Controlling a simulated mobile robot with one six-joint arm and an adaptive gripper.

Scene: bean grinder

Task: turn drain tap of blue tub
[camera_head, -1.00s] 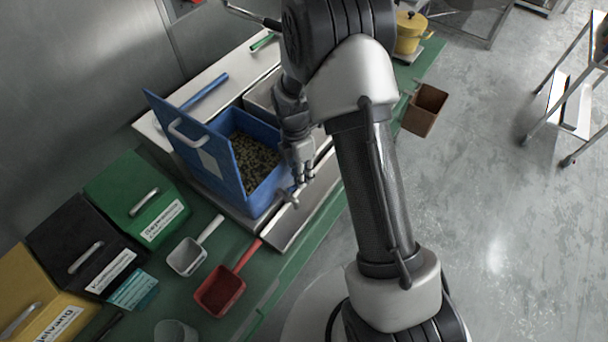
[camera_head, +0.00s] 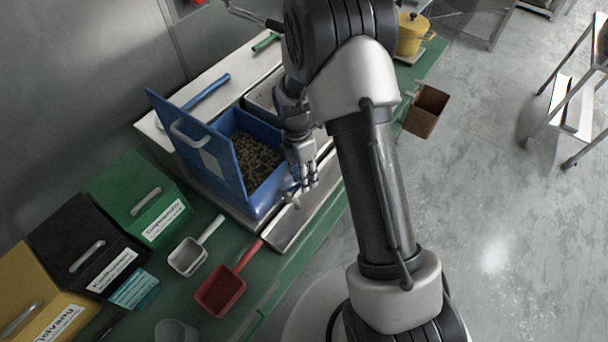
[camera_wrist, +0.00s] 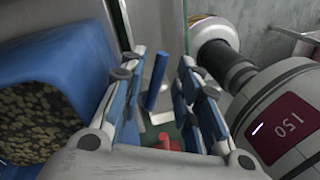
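The blue tub (camera_head: 262,195) stands on the metal counter with its lid (camera_head: 203,150) raised, and speckled beans (camera_head: 255,158) lie inside. A small drain tap (camera_head: 289,197) is at its front lower corner, partly hidden by my gripper (camera_head: 306,178). In the wrist view, my gripper (camera_wrist: 162,57) is open, its two blue-padded fingers apart. A blue rod, which looks like the tap's handle (camera_wrist: 157,80), shows between them, nearer the left finger. I cannot tell whether either finger touches it. The tub (camera_wrist: 50,75) fills the left of the wrist view.
A brown box (camera_head: 425,110) is at the table's right edge.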

